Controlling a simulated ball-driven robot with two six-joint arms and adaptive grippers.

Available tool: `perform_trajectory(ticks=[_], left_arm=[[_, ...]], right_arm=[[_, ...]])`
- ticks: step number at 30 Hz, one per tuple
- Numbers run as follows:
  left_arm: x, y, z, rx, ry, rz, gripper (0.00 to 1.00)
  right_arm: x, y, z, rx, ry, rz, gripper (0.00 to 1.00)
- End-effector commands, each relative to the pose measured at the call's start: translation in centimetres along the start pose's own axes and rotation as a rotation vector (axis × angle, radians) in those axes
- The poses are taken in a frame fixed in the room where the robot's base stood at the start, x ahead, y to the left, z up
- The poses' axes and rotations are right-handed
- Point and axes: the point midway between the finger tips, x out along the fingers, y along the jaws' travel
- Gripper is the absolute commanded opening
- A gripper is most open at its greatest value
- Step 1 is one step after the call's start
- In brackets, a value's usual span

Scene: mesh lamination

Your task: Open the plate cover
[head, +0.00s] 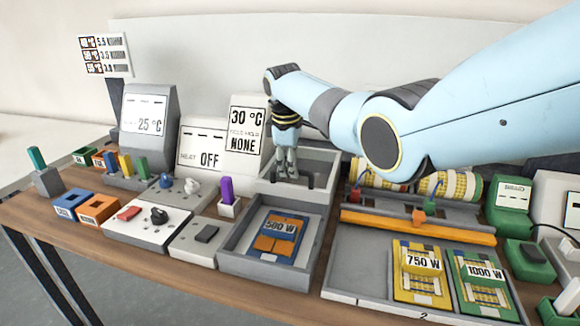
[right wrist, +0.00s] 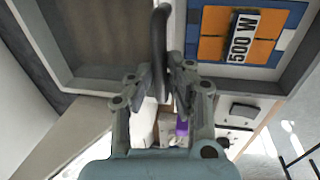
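A shallow light grey frame (head: 318,157) stands behind the grey tray (head: 228,258), which holds a blue and orange plate marked 500 W (head: 284,226). I take the frame to be the plate cover, standing open behind the tray. A dark curved handle (right wrist: 160,32) shows in the right wrist view, near the wall between the frame and the tray. My right gripper (head: 287,172) points down at the frame. In the right wrist view its fingers (right wrist: 166,75) are close together on both sides of the handle. My left gripper is not in view.
A purple block (head: 227,188) stands left of the frame. Displays (head: 245,138) stand behind it. To the right are an orange bar (head: 418,227) and a tray with plates marked 750 W (head: 420,265) and 1000 W (head: 482,275). Switch boxes (head: 145,222) crowd the left.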

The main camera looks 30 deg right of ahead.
Motion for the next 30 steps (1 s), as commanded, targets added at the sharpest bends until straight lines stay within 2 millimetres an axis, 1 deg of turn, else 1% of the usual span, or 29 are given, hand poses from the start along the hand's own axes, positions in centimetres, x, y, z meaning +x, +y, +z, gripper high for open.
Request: perform_trajectory(ticks=[1, 5, 10, 13, 16, 20, 27, 30], left_arm=[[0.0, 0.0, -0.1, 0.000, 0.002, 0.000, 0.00], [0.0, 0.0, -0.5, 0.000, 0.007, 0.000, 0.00], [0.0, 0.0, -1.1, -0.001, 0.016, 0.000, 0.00], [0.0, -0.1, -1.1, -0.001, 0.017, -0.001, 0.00], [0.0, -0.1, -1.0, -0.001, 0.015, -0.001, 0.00], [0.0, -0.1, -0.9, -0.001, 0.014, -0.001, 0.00], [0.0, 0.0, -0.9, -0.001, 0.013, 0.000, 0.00], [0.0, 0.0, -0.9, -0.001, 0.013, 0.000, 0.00]], right_arm=[[0.0, -0.1, 0.0, -0.001, 0.001, -0.001, 0.21], [0.0, -0.1, 0.0, -0.001, 0.000, -0.001, 0.38], [0.0, -0.1, 0.0, 0.000, 0.000, -0.001, 0.38], [-0.1, -0.1, 0.0, 0.000, 0.000, 0.000, 0.38], [-0.7, 0.0, -0.1, 0.000, 0.001, 0.001, 0.38], [-2.9, 0.1, -0.1, 0.000, 0.004, 0.003, 0.38], [-8.3, 0.0, -0.1, 0.000, 0.003, 0.002, 0.38], [-10.1, 0.0, -0.1, -0.001, 0.002, 0.001, 0.38]])
